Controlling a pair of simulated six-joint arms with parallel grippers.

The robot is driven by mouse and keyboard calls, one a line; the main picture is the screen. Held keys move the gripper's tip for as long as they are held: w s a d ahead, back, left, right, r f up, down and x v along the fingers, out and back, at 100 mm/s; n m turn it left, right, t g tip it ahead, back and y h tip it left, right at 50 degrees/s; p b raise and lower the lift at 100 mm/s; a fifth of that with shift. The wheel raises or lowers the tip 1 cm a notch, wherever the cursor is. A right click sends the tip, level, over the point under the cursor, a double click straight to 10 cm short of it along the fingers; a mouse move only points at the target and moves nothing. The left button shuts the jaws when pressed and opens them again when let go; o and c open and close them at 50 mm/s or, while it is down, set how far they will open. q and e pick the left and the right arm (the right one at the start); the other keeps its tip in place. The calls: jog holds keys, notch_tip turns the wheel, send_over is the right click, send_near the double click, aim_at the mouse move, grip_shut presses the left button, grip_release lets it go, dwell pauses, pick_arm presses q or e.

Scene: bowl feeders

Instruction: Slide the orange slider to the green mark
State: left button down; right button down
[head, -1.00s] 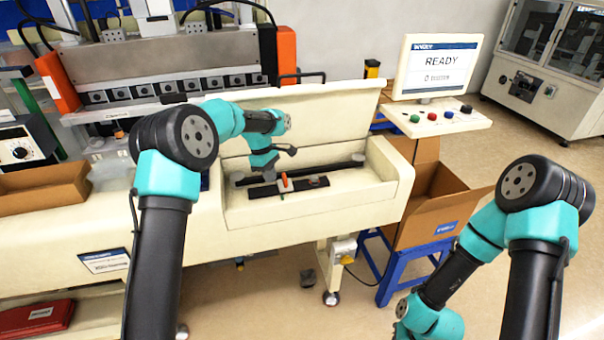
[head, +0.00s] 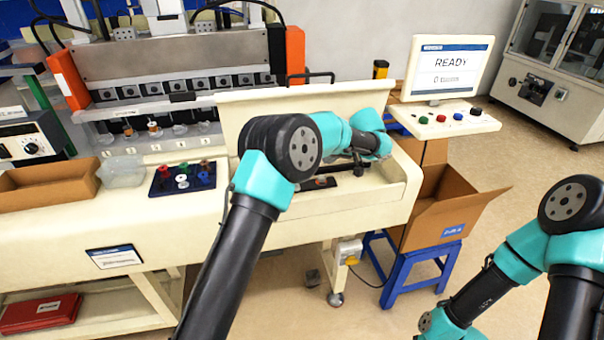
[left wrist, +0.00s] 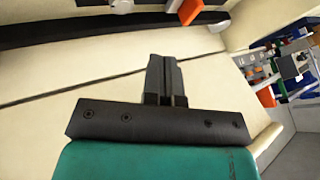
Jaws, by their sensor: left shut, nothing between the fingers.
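The orange slider (left wrist: 189,11) shows at the top edge of the left wrist view, beyond my left fingertips and apart from them. In the head view, my left arm covers most of its dark track (head: 320,184), and I cannot make out the slider clearly there. The green mark cannot be made out. My left gripper (left wrist: 166,78) is shut and empty above the cream surface; in the head view it (head: 358,167) is over the machine's trough, right of the visible track. My right gripper is out of the frame.
A black bar (left wrist: 100,27) runs along the trough in the left wrist view. The cream trough wall (head: 405,195) borders the area on the right. A button panel with a screen (head: 447,70) and an open cardboard box (head: 440,210) stand to the right.

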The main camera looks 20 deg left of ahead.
pick_arm(q)
jog(key=x, duration=1)
jog(key=shift+a+f, duration=0.15)
jog(key=shift+s+a, duration=0.35)
jog(key=shift+a, duration=0.2)
jog(key=shift+s+a, duration=0.3)
jog(key=shift+a, duration=0.25)
jog(key=shift+s+a, duration=0.3)
jog(key=shift+a, duration=0.25)
